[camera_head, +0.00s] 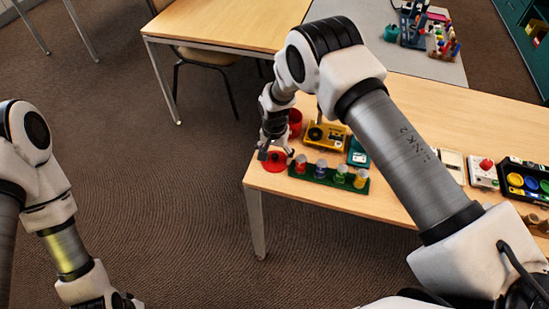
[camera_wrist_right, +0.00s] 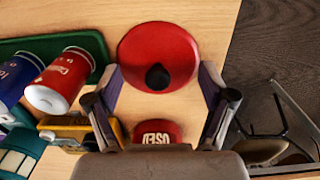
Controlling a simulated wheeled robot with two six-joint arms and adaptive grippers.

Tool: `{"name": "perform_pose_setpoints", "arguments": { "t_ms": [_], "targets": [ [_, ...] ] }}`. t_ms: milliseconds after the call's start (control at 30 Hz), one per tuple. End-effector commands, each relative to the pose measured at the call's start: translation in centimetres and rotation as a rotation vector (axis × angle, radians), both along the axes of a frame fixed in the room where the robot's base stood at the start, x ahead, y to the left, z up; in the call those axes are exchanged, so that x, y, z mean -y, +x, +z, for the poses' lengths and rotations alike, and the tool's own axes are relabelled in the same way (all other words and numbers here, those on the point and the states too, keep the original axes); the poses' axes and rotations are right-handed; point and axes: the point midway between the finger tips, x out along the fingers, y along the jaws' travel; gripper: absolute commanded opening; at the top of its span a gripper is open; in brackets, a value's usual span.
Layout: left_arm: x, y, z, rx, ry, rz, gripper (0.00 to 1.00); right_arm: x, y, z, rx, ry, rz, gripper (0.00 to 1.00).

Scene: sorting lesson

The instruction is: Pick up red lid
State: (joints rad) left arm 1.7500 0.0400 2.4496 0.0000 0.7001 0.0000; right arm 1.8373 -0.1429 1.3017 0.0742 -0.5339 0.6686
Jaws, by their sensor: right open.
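The red lid (camera_head: 265,170) lies flat on the table near its left front corner. In the right wrist view the lid (camera_wrist_right: 158,45) is a round red disc with a black knob in the middle. My right gripper (camera_head: 274,154) is just above the lid, pointing down. In the right wrist view the right gripper (camera_wrist_right: 160,82) is open and empty, its two fingers apart on either side of the knob. I cannot tell if the fingertips touch the lid. My left arm is at the lower left; its gripper (camera_head: 122,301) is cut by the frame edge.
A green tray (camera_head: 324,182) with several small cans stands right beside the lid. A red container (camera_head: 295,117), a yellow device (camera_head: 326,134) and a teal box (camera_head: 358,153) stand behind. The table edge is close to the lid, with open floor beyond.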

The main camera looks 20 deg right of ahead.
Motion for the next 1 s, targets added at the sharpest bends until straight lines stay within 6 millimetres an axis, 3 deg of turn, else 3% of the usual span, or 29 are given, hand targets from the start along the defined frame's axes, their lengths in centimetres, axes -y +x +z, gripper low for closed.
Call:
{"name": "perform_pose_setpoints", "arguments": {
  "t_ms": [67, 167, 300, 767, 1000],
  "targets": [
    [0.0, 0.0, 0.0, 0.0, 0.0, 0.0, 0.4, 0.0, 0.0, 0.0, 0.0, 0.0, 0.0, 0.82],
    [0.0, 0.0, 0.0, -0.001, 0.0, 0.0, 0.4, 0.0, 0.0, 0.0, 0.0, 0.0, 0.0, 0.5],
    [0.0, 0.0, 0.0, -0.001, 0.0, 0.0, 0.4, 0.0, 0.0, 0.0, 0.0, 0.0, 0.0, 0.01],
    [0.0, 0.0, -0.1, -0.001, 0.0, 0.0, 0.4, 0.0, -0.1, 0.1, -0.002, 0.0, 0.0, 0.0],
    [0.0, 0.0, -0.9, 0.0, 0.0, 0.0, 0.4, 0.0, 0.0, 2.1, 0.002, -0.001, 0.001, 0.0]
  ]
}}
